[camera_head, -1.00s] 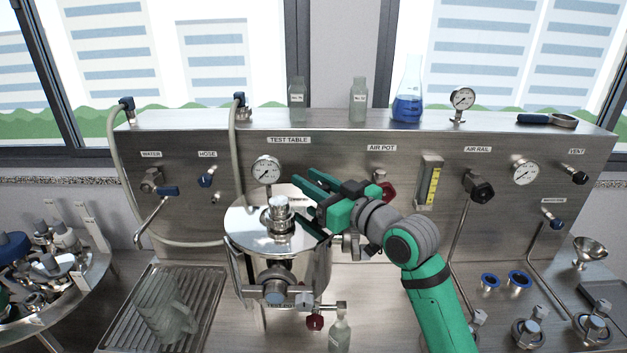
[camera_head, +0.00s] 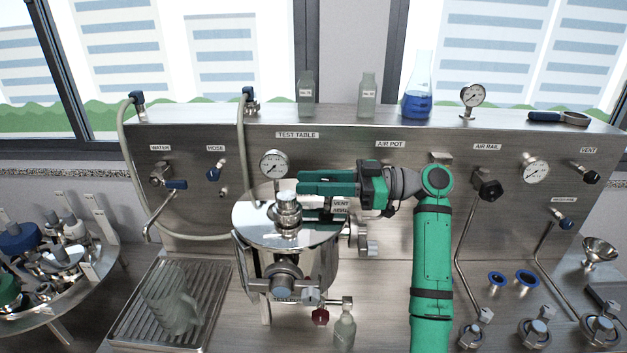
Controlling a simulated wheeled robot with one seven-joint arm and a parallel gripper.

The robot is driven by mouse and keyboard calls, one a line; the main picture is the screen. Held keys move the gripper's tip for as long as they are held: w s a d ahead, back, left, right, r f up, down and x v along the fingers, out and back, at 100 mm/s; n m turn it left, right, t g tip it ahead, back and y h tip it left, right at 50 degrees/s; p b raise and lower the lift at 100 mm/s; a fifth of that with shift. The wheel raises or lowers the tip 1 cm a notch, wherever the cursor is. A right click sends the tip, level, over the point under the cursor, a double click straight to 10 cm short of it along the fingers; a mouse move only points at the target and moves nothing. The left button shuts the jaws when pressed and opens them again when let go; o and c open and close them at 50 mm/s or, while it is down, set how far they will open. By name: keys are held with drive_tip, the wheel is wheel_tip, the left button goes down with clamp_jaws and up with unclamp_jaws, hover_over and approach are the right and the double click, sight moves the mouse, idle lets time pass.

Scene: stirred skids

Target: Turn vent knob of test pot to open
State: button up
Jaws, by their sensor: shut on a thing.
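The test pot (camera_head: 258,236), a shiny steel vessel with a fitting (camera_head: 287,212) on its lid, stands at the middle of the test table. My gripper (camera_head: 302,182) reaches in from the right, level, over the right rear side of the lid. Its green fingers are together. What they hold is hidden by the fingers; by its place beside a small VENT label (camera_head: 341,204) it appears to be the vent knob. The knob's turn position cannot be seen.
A red knob (camera_head: 320,316) and a small bottle (camera_head: 344,333) are at the pot's front. A glass jug (camera_head: 171,300) lies on the drip tray (camera_head: 205,289) at left.

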drive_tip(key=shift+s+d+f+n+g+h, duration=0.1)
drive_tip(key=shift+s+n+g+h, duration=0.15)
drive_tip(key=shift+n+g, duration=0.65)
drive_tip(key=shift+s+a+r+n+g+h, duration=0.15)
drive_tip(key=shift+n+g, duration=0.35)
drive_tip(key=shift+g, duration=0.8)
drive_tip(key=shift+s+d+f+n+g+h, duration=0.15)
drive_tip(key=shift+s+n+g+h, duration=0.15)
drive_tip(key=shift+n+g, duration=0.6)
drive_tip(key=shift+g, duration=0.4)
drive_tip(key=o, duration=1.1)
